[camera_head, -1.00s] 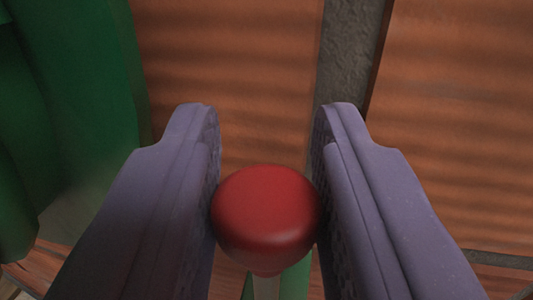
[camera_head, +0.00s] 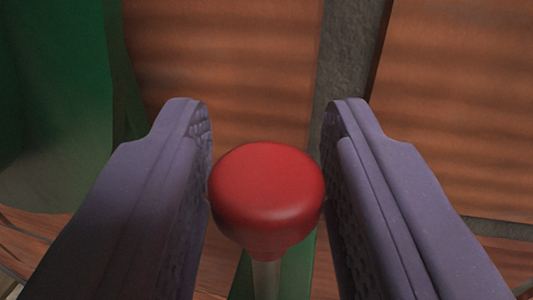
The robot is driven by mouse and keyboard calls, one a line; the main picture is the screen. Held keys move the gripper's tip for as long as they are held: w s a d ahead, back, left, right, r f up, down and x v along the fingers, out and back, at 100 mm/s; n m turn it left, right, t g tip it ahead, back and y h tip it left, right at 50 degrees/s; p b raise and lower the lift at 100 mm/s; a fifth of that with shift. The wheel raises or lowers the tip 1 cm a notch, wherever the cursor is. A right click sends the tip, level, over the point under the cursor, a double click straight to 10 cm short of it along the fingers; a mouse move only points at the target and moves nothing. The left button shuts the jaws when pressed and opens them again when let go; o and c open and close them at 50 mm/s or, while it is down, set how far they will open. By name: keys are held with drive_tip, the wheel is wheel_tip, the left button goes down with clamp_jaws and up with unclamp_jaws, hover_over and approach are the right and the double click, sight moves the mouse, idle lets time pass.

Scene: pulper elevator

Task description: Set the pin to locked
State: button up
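The pin shows as a red rounded knob (camera_head: 267,195) on a thin pale metal shaft (camera_head: 266,278), in the lower middle of the view. My gripper (camera_head: 268,115) has its two purple fingers on either side of the knob. The fingers stand apart, with a narrow gap between the knob and the right finger. The left finger is very close to the knob, but a thin gap shows there too. The lower end of the shaft is out of view, so how the pin is seated cannot be seen.
A green metal body (camera_head: 60,110) fills the upper left. Reddish-brown corrugated panels (camera_head: 455,110) lie behind, split by a grey beam (camera_head: 345,75). A green strip (camera_head: 297,275) shows behind the shaft. The space beyond the fingertips looks clear.

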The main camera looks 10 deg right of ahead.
drive_tip(key=shift+s, duration=0.1)
drive_tip(key=s+a, duration=0.1)
drive_tip(key=s, duration=0.6)
drive_tip(key=shift+s+a, duration=0.15)
drive_tip(key=shift+s, duration=0.1)
